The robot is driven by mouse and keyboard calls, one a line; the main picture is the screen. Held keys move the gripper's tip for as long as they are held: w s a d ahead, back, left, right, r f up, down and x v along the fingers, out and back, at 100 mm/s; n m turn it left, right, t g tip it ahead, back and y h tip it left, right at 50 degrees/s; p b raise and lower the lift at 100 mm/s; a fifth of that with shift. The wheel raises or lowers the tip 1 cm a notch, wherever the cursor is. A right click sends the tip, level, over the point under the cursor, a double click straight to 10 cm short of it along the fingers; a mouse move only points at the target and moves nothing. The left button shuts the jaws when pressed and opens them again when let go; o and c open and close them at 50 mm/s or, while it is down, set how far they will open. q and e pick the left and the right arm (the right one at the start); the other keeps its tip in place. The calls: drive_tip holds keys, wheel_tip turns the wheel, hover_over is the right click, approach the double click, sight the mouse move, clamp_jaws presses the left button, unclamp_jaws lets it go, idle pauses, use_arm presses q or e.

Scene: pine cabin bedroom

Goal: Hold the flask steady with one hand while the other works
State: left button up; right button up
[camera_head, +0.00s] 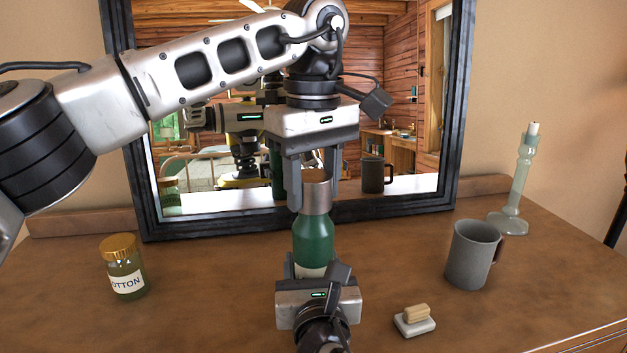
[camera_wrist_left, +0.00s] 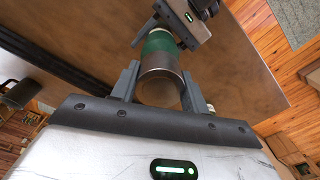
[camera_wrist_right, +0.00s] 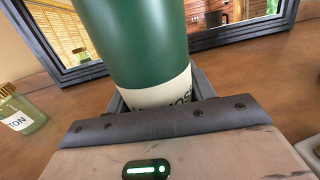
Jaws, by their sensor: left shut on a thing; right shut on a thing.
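The green flask (camera_head: 313,240) stands upright on the brown dresser top, with a metal cap (camera_head: 317,196) on its top. My left gripper (camera_head: 315,190) comes down from above and is shut on the cap; the cap also shows between its fingers in the left wrist view (camera_wrist_left: 160,88). My right gripper (camera_head: 315,272) is low at the near side and is shut on the flask's lower body. In the right wrist view the flask (camera_wrist_right: 138,40) fills the middle, with a white lettered band partly hidden by the gripper. The flask's base is hidden.
A mirror (camera_head: 455,110) in a dark frame stands behind the flask. A cotton jar (camera_head: 124,275) is at the left. A grey mug (camera_head: 472,255), a soap dish (camera_head: 414,326) with soap and a pale candlestick (camera_head: 519,180) are at the right. Bare wood lies between.

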use_arm(q)
drive_tip(key=shift+f, duration=0.55)
drive_tip(key=m, duration=0.5)
drive_tip(key=shift+m, duration=0.4)
drive_tip(key=m, duration=1.1)
drive_tip(key=o, duration=1)
